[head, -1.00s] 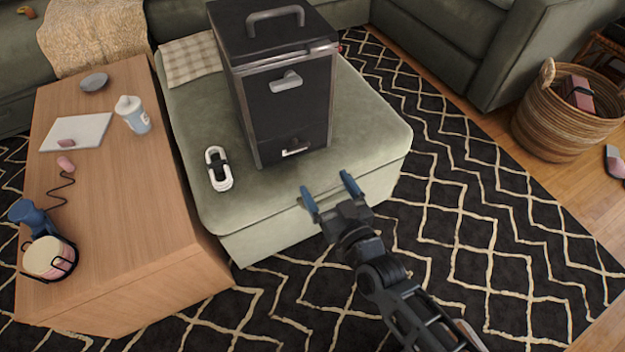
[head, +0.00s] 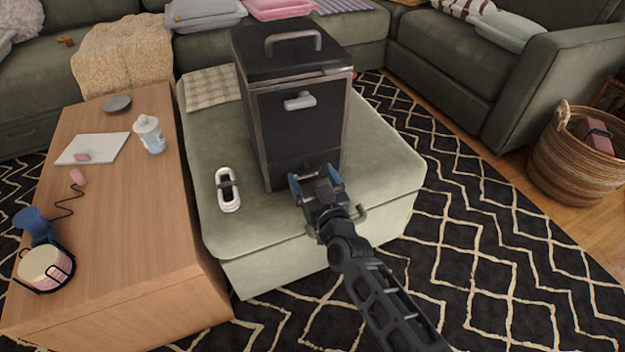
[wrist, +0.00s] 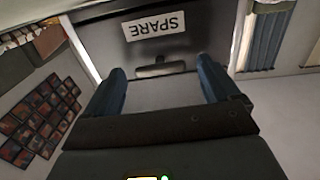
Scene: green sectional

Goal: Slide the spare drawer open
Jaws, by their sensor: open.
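The dark cabinet (head: 296,130) stands upright on the green ottoman. The drawer looks closed.
A larger lever handle (head: 299,102) is higher on the cabinet front. A wooden table (head: 125,235) stands left, with a bottle (head: 150,135). A basket (head: 570,160) is at right.

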